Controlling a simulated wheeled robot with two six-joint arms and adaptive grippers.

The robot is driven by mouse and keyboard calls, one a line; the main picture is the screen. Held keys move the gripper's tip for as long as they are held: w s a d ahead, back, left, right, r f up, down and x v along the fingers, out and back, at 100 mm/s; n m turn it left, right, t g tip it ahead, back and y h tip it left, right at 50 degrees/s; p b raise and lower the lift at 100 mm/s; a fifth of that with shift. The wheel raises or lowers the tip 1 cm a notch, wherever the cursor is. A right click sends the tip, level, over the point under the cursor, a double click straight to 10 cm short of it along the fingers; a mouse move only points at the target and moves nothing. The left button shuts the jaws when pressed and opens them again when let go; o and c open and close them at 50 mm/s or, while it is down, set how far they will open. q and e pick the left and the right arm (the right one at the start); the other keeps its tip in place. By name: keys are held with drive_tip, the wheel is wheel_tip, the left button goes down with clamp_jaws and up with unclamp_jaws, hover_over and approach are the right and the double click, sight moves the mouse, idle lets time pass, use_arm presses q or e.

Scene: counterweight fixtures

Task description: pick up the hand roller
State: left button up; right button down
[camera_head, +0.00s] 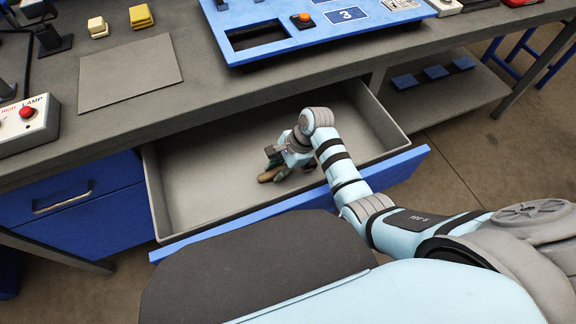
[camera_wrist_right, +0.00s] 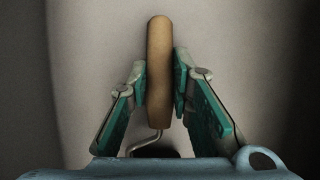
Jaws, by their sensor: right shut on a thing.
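The hand roller (camera_wrist_right: 159,75) shows in the right wrist view as a tan wooden handle with a bent metal rod at its lower end. The dark part at the rod's end is mostly hidden by my wrist. My right gripper (camera_wrist_right: 160,85) has its green-padded fingers shut on the handle, one on each side. In the head view my right gripper (camera_head: 281,168) reaches down into the open drawer, and part of the roller's handle (camera_head: 268,176) shows beside it. I cannot tell whether the roller touches the drawer floor. My left gripper is not in view.
The open drawer (camera_head: 205,190) has grey walls and a blue front; its visible floor is otherwise bare. Above it is the workbench with a grey mat (camera_head: 130,72), a blue fixture panel (camera_head: 345,40), yellow blocks (camera_head: 141,16) and a lamp box (camera_head: 28,125).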

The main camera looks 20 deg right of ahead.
sight(278, 169)
wheel_tip(278, 169, up, 20)
drive_tip(key=p, duration=0.7)
drive_tip(key=shift+p, duration=0.3)
drive_tip(key=c, duration=2)
unclamp_jaws()
clamp_jaws()
